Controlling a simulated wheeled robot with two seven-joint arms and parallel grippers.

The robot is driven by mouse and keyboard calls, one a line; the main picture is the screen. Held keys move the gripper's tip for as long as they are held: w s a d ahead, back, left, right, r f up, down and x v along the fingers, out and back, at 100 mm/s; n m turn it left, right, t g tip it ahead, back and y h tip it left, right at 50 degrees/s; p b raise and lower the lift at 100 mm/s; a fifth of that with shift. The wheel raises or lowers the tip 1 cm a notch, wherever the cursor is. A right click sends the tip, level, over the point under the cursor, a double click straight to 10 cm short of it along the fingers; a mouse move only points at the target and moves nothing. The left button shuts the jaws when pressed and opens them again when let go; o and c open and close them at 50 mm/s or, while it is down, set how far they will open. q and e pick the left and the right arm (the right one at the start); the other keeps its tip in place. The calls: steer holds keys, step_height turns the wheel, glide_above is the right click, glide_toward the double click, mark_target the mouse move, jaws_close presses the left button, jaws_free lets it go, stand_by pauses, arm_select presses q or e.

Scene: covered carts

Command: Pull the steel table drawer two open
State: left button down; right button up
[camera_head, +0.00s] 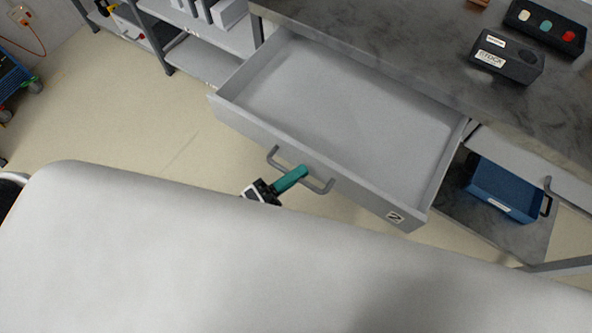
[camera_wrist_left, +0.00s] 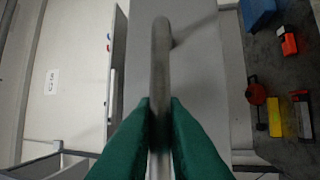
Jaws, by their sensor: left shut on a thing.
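Drawer two (camera_head: 345,110) is a grey steel drawer, marked with a "2" label (camera_head: 395,217) on its front. It stands pulled well out from under the steel table (camera_head: 395,50), and its inside is empty. Its bar handle (camera_head: 318,187) runs along the front and also shows in the left wrist view (camera_wrist_left: 160,60). My left gripper (camera_head: 303,172) has green fingers shut on the handle, one finger on each side in the left wrist view (camera_wrist_left: 160,115). My right gripper is not in view.
A black box labelled "STOCK" (camera_head: 505,58) and a dark tray with coloured pieces (camera_head: 545,25) stand on the tabletop. A blue bin (camera_head: 503,188) sits on a lower shelf at right. Grey shelving (camera_head: 205,55) stands at back left, with clear floor in front.

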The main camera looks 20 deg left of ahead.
arm_select(q)
steer(key=c, duration=1.5)
jaws_free()
steer(key=shift+b+v, duration=1.2)
steer(key=shift+v, duration=4.8)
steer(key=shift+f, duration=0.1)
steer(key=a+f+n+g+y+p, duration=0.1)
steer(key=a+f+n+g+y, duration=0.15)
steer(key=f+n+y, duration=0.75)
steer(key=a+f+n+g+p, duration=0.2)
steer(key=a+f+n, duration=0.25)
steer(key=f, duration=1.15)
steer(key=s+f+n+g+y, duration=0.1)
steer(key=s+f+n+g, duration=0.2)
steer(key=s+f, duration=0.1)
steer(key=s+f+n+g+y+p, duration=0.1)
steer(key=s+f+n+g, duration=0.2)
steer(key=s+f, duration=0.2)
steer(key=s+f+n+g+y, duration=0.1)
steer(key=s+f+n+g, duration=0.2)
steer(key=s, duration=0.3)
steer(key=shift+s+a+f+n+g+p, duration=0.1)
steer(key=shift+a+f+n+g+p, duration=0.15)
steer(key=shift+f, duration=0.2)
steer(key=shift+s+a+f+n+p, duration=0.15)
steer(key=shift+f+n, duration=0.15)
steer(key=shift+f, duration=0.15)
